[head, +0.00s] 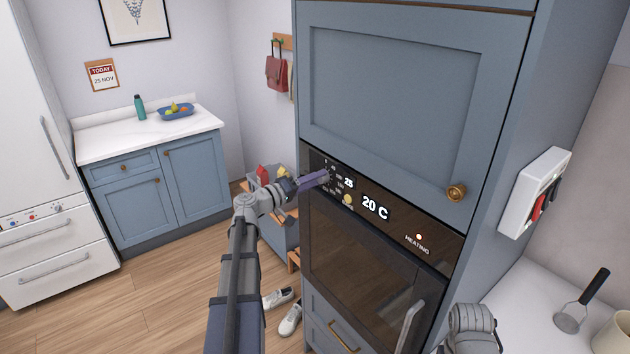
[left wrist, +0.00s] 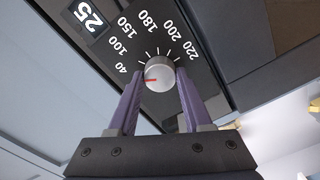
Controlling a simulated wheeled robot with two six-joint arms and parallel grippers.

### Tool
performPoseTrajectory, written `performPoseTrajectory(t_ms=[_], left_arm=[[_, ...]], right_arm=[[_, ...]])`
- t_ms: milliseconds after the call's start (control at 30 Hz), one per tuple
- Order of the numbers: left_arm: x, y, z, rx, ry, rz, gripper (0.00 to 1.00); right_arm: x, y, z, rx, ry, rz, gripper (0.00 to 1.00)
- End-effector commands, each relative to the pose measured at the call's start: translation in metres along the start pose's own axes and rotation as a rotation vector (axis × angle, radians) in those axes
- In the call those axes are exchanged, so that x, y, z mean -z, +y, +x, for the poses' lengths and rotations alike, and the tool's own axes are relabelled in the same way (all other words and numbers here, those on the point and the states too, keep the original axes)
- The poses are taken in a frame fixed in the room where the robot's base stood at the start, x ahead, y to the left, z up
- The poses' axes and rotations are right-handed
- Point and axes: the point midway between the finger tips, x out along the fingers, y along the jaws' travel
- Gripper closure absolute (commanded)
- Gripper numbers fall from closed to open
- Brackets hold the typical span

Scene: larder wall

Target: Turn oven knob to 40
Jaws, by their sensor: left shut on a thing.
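The oven's black control panel (head: 395,215) shows "25" by the dial and "20 C" with a lit "HEATING" lamp. In the left wrist view, the round silver oven knob (left wrist: 159,74) sits in a dial marked from 40 to 220. Its red mark points left, just below the 40 label (left wrist: 120,67). My left gripper (head: 316,180) reaches the panel's left end; in the left wrist view its purple fingers (left wrist: 159,85) are shut on the knob, one on each side. In the head view the gripper largely hides the knob. My right gripper's fingers are not in view.
The oven door (head: 365,265) with its handle (head: 411,326) is below the panel. A blue cupboard door (head: 395,90) with a brass knob is above. White shoes (head: 290,318) lie on the floor by the oven.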

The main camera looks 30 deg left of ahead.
Motion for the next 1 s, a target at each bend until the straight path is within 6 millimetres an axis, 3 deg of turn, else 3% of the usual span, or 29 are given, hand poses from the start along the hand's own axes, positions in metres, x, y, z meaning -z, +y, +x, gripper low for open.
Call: performPoseTrajectory(t_ms=[367,400,633,867,1000], left_arm=[[-0.001,0.0,0.0,0.002,-0.002,0.005,1.0],[-0.001,0.0,0.0,0.002,-0.002,0.005,0.46],[0.0,0.0,0.0,0.001,-0.001,0.004,0.2],[0.0,0.0,-0.001,0.001,0.0,0.003,0.2],[-0.001,0.0,-0.012,0.001,0.0,0.003,0.2]], right_arm=[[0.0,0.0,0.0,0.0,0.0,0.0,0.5],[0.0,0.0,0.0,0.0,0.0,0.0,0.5],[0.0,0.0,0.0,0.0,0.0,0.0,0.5],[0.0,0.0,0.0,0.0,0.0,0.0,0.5],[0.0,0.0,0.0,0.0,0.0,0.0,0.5]])
